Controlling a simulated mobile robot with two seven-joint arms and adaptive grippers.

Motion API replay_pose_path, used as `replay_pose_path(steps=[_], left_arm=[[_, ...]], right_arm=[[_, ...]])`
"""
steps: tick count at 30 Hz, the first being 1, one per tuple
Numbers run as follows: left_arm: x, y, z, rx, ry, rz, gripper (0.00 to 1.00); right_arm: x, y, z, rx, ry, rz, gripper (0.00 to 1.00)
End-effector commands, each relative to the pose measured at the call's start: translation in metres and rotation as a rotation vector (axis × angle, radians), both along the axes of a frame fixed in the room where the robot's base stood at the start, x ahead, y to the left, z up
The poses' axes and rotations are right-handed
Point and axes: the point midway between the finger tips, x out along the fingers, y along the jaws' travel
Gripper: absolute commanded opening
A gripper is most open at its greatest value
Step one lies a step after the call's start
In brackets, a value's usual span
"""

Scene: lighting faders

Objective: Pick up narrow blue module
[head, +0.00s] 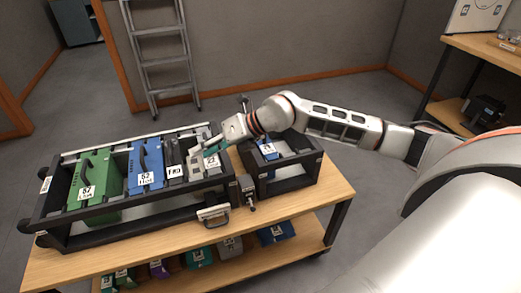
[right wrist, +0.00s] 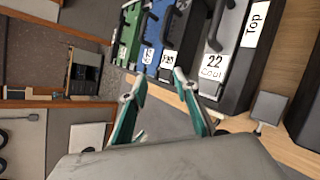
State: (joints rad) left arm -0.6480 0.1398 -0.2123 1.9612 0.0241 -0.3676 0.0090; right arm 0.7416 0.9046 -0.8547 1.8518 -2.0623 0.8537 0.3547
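A blue module (head: 147,162) with a dark handle stands in the long black rack (head: 130,207), between a green module and a narrow dark one. It also shows in the right wrist view (right wrist: 155,28). Another blue module (head: 266,143) sits in the small black rack (head: 290,182) at right, partly behind my right arm. Which one is the narrow one is hard to tell. My right gripper (head: 214,147), with teal fingers, is over the grey module at the long rack's right end. In the right wrist view its fingertips (right wrist: 160,84) are apart with nothing between them. My left gripper is out of view.
A green module (head: 93,176) and a grey module (head: 209,165) labelled 22 share the long rack. The wooden bench (head: 300,207) has a lower shelf with several coloured modules. A ladder (head: 160,50) leans on the back wall. Shelving stands at the right.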

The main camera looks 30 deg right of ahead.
Motion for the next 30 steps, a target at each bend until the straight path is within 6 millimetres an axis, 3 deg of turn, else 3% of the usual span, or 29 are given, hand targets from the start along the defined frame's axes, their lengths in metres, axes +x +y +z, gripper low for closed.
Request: replay_pose_path(steps=[1,3,6,10,15,30], left_arm=[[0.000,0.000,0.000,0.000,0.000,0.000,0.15],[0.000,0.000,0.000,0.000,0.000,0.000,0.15],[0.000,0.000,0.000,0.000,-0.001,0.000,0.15],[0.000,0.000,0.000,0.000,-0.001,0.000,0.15],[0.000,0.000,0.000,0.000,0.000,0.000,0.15],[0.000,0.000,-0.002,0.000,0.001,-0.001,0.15]], right_arm=[[0.015,-0.044,-0.005,-0.121,0.022,-0.056,0.30],[0.027,-0.099,-0.010,-0.258,0.064,-0.142,0.30],[0.036,-0.167,-0.008,-0.400,0.113,-0.262,0.30],[0.038,-0.220,-0.001,-0.498,0.153,-0.371,0.30],[0.042,-0.240,-0.006,-0.532,0.171,-0.415,0.30],[0.071,-0.236,-0.059,-0.529,0.170,-0.413,0.30]])
